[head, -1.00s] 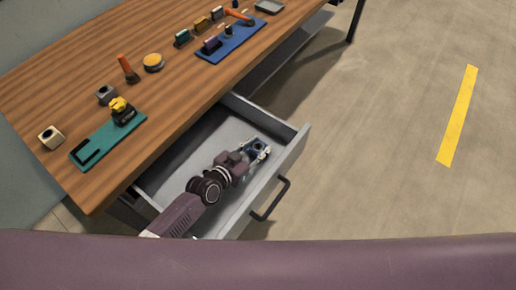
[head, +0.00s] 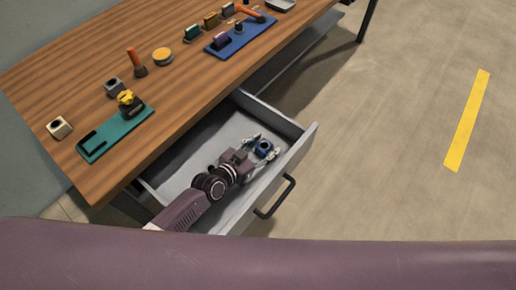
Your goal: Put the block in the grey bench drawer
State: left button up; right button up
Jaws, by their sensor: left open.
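The grey bench drawer (head: 268,118) is pulled out under the wooden bench, with its black handle facing right. A small dark blue block (head: 263,149) with a round hole sits inside it, near the front wall. My left gripper (head: 265,146) reaches down into the drawer. Its fingers are open, one on each side of the block; I cannot tell whether either touches it. My right gripper is not in view.
The wooden bench (head: 180,90) carries a teal tray (head: 115,135), a blue tray (head: 240,36), a beige block (head: 59,128), a grey block (head: 114,88) and several small items. Much of the drawer floor is bare. Open floor lies to the right.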

pick_arm(q)
jog(key=p+v, duration=0.1)
jog(key=v, duration=1.1)
